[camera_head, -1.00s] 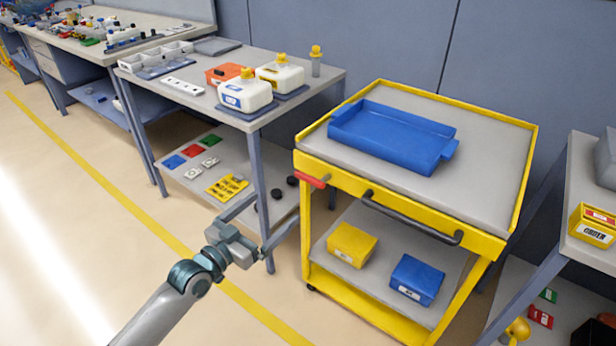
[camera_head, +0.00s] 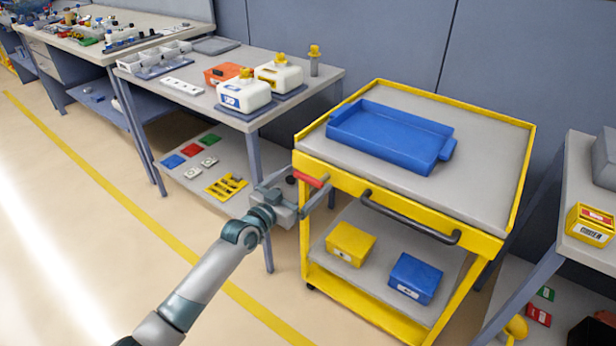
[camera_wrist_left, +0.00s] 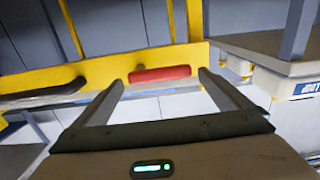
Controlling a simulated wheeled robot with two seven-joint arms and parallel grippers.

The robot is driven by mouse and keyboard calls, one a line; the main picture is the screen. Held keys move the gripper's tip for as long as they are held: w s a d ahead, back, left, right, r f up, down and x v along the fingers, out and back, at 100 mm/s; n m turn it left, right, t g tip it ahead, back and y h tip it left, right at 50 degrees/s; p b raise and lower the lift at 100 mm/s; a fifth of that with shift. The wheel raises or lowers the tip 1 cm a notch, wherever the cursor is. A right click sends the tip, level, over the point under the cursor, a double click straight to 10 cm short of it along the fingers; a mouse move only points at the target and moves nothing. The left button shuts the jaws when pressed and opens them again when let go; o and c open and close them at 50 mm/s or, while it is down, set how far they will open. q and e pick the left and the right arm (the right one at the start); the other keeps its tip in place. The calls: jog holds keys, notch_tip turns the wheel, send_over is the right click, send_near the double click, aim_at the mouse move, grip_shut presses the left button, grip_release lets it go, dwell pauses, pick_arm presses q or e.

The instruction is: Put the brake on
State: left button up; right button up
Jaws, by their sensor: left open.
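The yellow cart (camera_head: 520,150) has a red brake lever (camera_head: 308,179) on its front left corner, beside the dark push handle (camera_head: 410,218). My left gripper (camera_head: 306,192) is open at the lever, its fingers pointing toward the cart. In the left wrist view the red lever (camera_wrist_left: 160,73) lies level, just ahead of and between the two open fingertips (camera_wrist_left: 163,78). The lever does not look gripped. Whether the fingers touch it cannot be told. My right gripper is not in view.
A blue tray (camera_head: 390,135) lies on the cart top. A yellow box (camera_head: 350,243) and a blue box (camera_head: 415,278) sit on its lower shelf. A table (camera_head: 215,108) with white jugs (camera_head: 243,95) stands close on the left. The floor in front is clear.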

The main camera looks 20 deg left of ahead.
pick_arm(q)
jog(key=shift+x, duration=0.95)
jog(key=shift+w+d, duration=0.1)
jog(key=shift+w, duration=0.25)
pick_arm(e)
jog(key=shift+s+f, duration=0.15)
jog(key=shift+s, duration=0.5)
